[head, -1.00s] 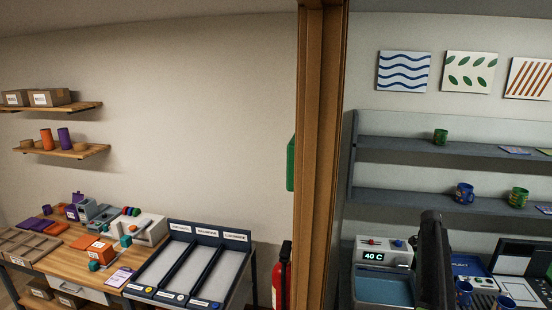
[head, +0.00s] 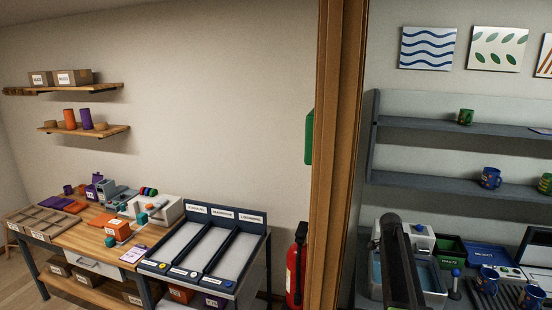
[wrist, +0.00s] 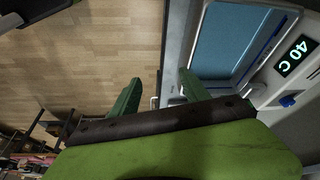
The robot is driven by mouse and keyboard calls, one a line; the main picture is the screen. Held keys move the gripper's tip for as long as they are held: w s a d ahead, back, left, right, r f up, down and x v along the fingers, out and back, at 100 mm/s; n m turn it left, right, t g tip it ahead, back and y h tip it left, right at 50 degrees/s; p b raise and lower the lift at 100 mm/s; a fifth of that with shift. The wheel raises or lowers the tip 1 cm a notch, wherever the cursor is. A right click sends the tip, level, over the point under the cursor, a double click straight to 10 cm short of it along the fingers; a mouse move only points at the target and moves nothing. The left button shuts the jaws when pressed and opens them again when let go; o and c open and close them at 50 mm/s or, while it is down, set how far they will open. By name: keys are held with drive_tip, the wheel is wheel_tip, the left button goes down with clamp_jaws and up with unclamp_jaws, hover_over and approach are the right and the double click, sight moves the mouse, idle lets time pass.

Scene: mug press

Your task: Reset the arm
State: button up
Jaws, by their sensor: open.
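My arm (head: 397,265) rises dark at the lower right of the head view, in front of the grey counter equipment. My gripper (wrist: 157,92) shows in the wrist view with its two green fingers spread apart and nothing between them. The fingers are over the wood floor and the edge of a bath unit. My gripper's fingers cannot be made out in the head view.
The bath unit (wrist: 235,42) with blue inside reads "40 C". A green bin (head: 452,246), a blue tray (head: 487,255) and blue mugs stand right of my arm. A wooden post (head: 338,150), red extinguisher (head: 296,265) and workbench (head: 75,238) are to the left.

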drive_tip(key=s+a+f+n+y+b, duration=0.1)
drive_tip(key=s+a+f+n+b, duration=0.4)
drive_tip(key=a, duration=0.6)
drive_tip(key=s+a+f+n+y+b, duration=0.15)
drive_tip(key=s+a+f+b, duration=0.35)
drive_tip(key=a+f, duration=0.5)
drive_tip(key=s+a+n+y+b, duration=0.1)
drive_tip(key=s+a+n, duration=0.9)
drive_tip(key=s+n, duration=0.1)
drive_tip(key=shift+s+a+n, duration=0.3)
drive_tip(key=shift+s+n, duration=0.1)
drive_tip(key=shift+n, duration=0.05)
